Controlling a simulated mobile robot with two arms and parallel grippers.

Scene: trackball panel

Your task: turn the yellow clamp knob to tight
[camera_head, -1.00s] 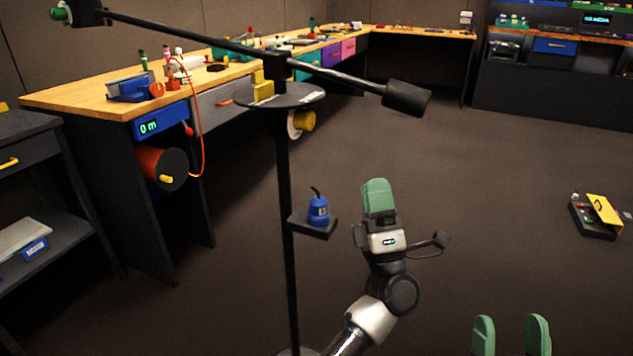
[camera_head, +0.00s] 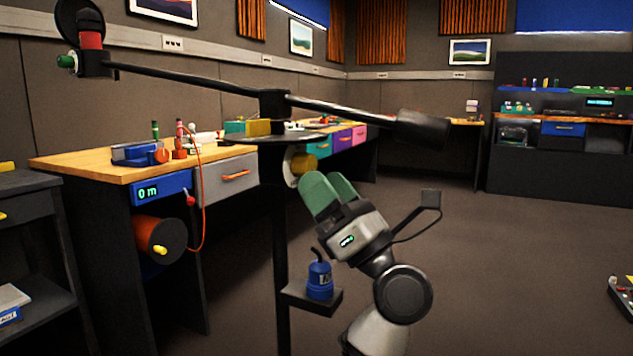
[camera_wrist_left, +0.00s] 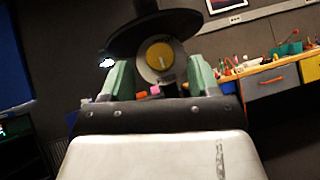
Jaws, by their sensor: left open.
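The yellow clamp knob (camera_head: 301,164) sits under the round dark plate on the black stand. In the left wrist view the knob (camera_wrist_left: 159,55) faces the camera, with a pale mark on its face and a pale collar around it. My left gripper (camera_head: 329,190) is open, with green fingers, just right of and below the knob in the head view. In the wrist view its fingers (camera_wrist_left: 160,82) stand either side of the knob's lower part, with the knob beyond them. Contact cannot be told. My right gripper is not in view.
The black stand (camera_head: 281,240) carries a long tilted boom (camera_head: 190,78) with a dark counterweight (camera_head: 421,131). A small shelf holds a blue bottle-like object (camera_head: 319,279) below my left gripper. A wooden workbench (camera_head: 95,162) stands behind left. Open floor lies to the right.

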